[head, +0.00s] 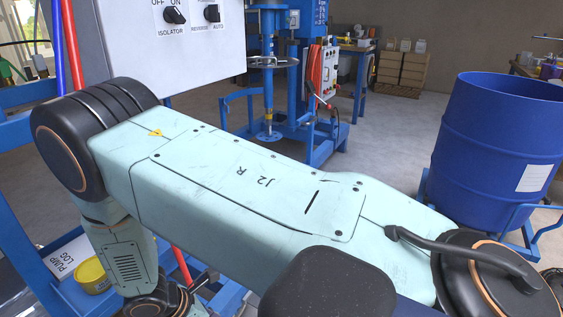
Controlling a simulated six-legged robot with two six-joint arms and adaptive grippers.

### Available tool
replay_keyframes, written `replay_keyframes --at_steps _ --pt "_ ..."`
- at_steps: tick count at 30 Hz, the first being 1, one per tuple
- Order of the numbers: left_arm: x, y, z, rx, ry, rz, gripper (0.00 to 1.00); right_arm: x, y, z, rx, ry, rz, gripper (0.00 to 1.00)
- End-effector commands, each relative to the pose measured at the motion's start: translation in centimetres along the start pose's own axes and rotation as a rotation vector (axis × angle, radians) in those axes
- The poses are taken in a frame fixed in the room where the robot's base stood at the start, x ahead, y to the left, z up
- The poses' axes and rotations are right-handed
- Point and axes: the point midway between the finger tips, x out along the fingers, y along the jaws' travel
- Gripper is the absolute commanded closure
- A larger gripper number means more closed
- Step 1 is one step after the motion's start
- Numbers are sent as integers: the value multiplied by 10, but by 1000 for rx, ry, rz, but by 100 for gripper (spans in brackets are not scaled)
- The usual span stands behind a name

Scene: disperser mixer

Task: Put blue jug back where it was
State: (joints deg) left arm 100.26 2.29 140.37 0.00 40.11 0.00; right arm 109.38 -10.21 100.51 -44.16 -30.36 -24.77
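I cannot make out the blue jug in the head view. My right arm, marked "J2 R", crosses the picture from the lower right to an elbow at the left. From there it bends down, and its wrist is cut off by the bottom edge. No fingertips of the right gripper can be made out. My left arm and gripper do not show.
A yellow tin (92,276) and a "PUMP LOG" sheet (64,259) lie beside my forearm. A switch box (185,62) hangs above my arm. The blue mixer (268,90) stands behind, a large blue drum (492,150) at right. Grey floor (395,130) is open between.

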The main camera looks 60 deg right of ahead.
Motion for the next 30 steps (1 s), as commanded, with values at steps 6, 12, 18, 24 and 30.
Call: replay_keyframes --at_steps 6,12,18,24,30 --pt "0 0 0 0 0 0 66 37 -111 -37 410 289 -221 64" --pt "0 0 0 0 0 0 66 43 -175 -42 871 421 -327 64" --pt "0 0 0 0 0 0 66 42 -206 -19 1225 444 -319 64" --pt "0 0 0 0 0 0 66 41 -213 -6 1347 443 -293 64" --pt "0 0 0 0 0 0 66 41 -212 -6 1349 444 -290 64"
